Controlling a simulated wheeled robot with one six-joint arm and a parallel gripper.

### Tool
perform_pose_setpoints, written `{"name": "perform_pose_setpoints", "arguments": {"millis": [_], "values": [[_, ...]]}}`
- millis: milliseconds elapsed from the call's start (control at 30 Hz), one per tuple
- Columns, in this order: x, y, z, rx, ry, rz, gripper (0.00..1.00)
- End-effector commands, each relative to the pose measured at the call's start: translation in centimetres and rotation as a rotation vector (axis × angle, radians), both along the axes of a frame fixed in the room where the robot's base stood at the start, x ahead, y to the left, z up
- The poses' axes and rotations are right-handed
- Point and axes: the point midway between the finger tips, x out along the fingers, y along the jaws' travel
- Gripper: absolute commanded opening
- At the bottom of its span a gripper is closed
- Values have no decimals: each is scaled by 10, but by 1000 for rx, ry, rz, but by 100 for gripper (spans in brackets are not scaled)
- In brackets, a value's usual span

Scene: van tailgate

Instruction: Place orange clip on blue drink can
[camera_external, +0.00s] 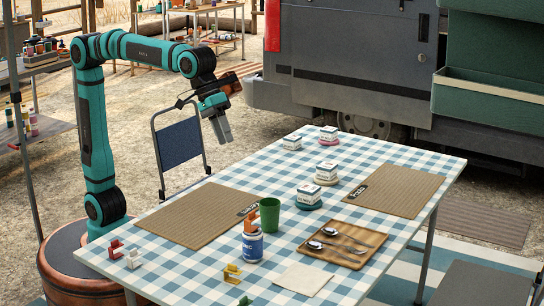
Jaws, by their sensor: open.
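The blue drink can (253,247) stands upright on the checked table, near the front middle. The orange clip (250,222) shows at the top of the can and overlaps its upper rim. It appears to sit on the can, but this single view does not show the contact clearly. My gripper (222,131) is open and empty, pointing down in the air above the far left side of the table. It is well away from the can and the clip.
A green cup (270,215) stands close behind the can. A red clip (115,248), a white clip (133,259) and a yellow clip (232,273) stand near the front edge. A wooden tray (372,236) with spoons lies right of the can. Small boxes stand farther back.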

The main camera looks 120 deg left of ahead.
Motion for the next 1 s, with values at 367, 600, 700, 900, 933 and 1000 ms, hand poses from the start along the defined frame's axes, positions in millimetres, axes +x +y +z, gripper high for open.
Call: {"name": "perform_pose_setpoints", "arguments": {"millis": [367,600,700,900,933,1000], "values": [[-96,21,42,183,-333,-265,41],[-158,32,56,353,-533,-401,41],[-185,36,60,436,-613,-449,41],[-238,43,63,620,-762,-529,41],[-247,44,63,650,-782,-538,41],[-265,46,62,720,-830,-560,41]]}}
